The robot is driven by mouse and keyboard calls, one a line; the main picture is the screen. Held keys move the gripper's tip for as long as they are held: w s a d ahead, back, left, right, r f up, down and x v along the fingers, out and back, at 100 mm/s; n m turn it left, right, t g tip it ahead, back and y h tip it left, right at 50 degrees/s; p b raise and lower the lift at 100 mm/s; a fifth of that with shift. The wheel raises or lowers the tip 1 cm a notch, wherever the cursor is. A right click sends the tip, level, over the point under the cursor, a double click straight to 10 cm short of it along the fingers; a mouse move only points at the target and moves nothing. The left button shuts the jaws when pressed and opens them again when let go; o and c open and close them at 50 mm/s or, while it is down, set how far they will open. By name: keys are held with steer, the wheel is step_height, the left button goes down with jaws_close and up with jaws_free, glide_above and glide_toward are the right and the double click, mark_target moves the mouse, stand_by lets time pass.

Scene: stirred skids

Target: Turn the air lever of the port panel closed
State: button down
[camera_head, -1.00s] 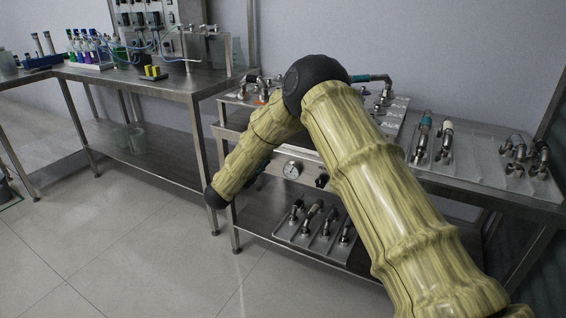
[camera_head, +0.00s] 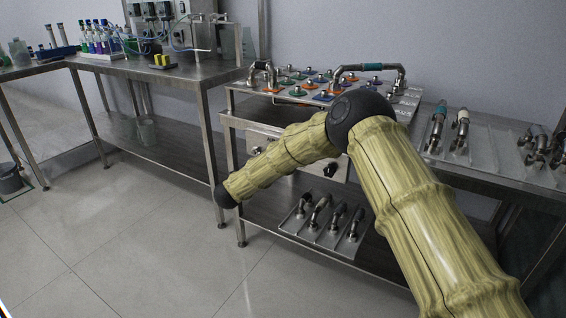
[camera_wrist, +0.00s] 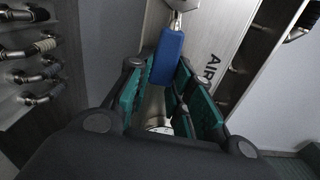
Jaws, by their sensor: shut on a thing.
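The air lever (camera_wrist: 168,55) has a blue grip on a metal stem in the wrist view. The pale metal port panel (camera_wrist: 225,40) beside it bears the letters AIR. My gripper (camera_wrist: 160,78) has teal-padded fingers on both sides of the blue grip and is shut on it. In the head view, the panel's front face (camera_head: 258,141) is partly covered by my arm. My gripper and the lever are hidden there. I cannot tell from the lever's angle whether the valve is open or closed.
A top plate with several coloured ports (camera_head: 296,92) and bent metal pipes sits above the panel. A tray of metal fittings (camera_head: 318,236) lies on the lower shelf. More fittings (camera_head: 460,131) lie at the right.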

steer(key=shift+a+f, duration=0.1)
stand_by(0.3)
steer(key=c, duration=1.2)
jaws_free()
steer(key=shift+c, duration=0.2)
steer(key=shift+s, duration=0.15)
steer(key=v, duration=1.1)
steer(key=shift+s+a, duration=0.15)
steer(key=shift+s, duration=0.2)
